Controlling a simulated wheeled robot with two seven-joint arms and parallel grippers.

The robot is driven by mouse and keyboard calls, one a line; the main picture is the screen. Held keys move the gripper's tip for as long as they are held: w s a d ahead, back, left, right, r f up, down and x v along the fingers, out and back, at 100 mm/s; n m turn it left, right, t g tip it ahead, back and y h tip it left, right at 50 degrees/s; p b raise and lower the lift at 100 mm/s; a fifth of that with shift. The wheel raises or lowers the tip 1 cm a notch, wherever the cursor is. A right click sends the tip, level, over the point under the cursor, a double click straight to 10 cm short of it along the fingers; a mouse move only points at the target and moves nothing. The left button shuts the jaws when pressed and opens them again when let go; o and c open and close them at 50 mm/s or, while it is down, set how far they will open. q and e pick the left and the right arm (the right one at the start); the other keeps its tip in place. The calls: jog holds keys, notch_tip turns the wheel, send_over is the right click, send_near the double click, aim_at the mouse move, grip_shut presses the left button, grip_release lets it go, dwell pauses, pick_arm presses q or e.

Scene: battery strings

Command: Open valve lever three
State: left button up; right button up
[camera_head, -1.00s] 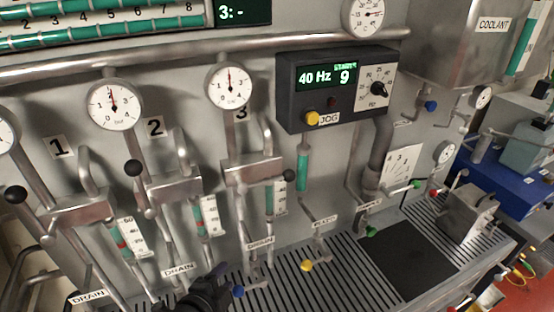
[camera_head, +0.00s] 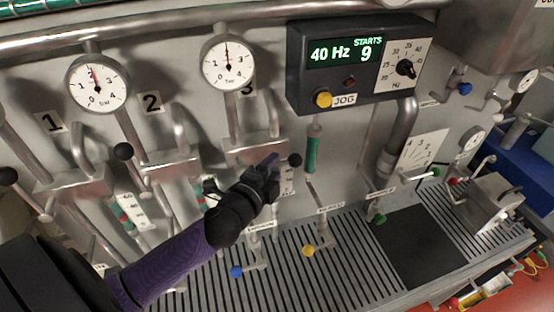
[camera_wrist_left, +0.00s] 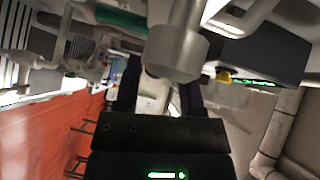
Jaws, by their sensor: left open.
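My right gripper is out of view.
A control box (camera_head: 300,90) reads 40 Hz and 9 starts, above right. Blue (camera_head: 237,271) and yellow (camera_head: 308,250) taps stand low over the slotted tray (camera_head: 340,265).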

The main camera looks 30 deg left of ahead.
pick_arm(q)
jog(key=shift+w+f, duration=0.15)
jog(key=shift+w, duration=0.8)
grip_shut()
jog(key=shift+f, duration=0.1)
dwell(0.6)
